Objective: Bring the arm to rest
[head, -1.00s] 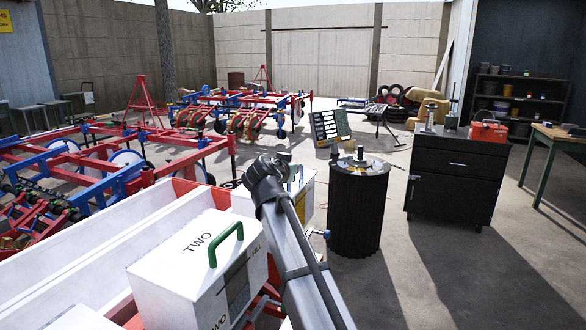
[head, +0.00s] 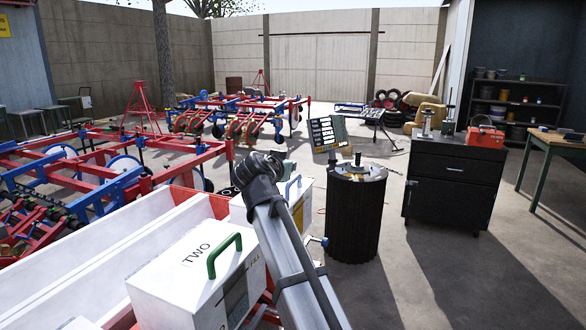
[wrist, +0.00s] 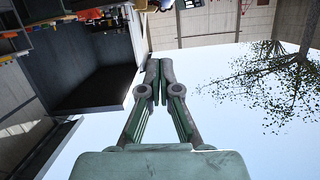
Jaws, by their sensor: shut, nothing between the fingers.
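My arm reaches up from the bottom of the head view, its bent joint in front of the white hopper boxes. In the wrist view my gripper (wrist: 158,68) is shut and empty, its two fingers together, pointing at open sky and the top of the yard wall. In the head view the gripper cannot be clearly made out. A white box marked TWO (head: 200,272) with a green handle stands just left of my arm. A second white box (head: 296,198) with a blue handle is partly hidden behind my arm.
A black drum (head: 355,215) with small items on top stands right of my arm. Beyond it are a black cabinet (head: 453,185) with a red toolbox (head: 486,137) and a green-legged table (head: 560,143). Red and blue planter frames (head: 75,185) fill the left. Concrete floor lies open at right.

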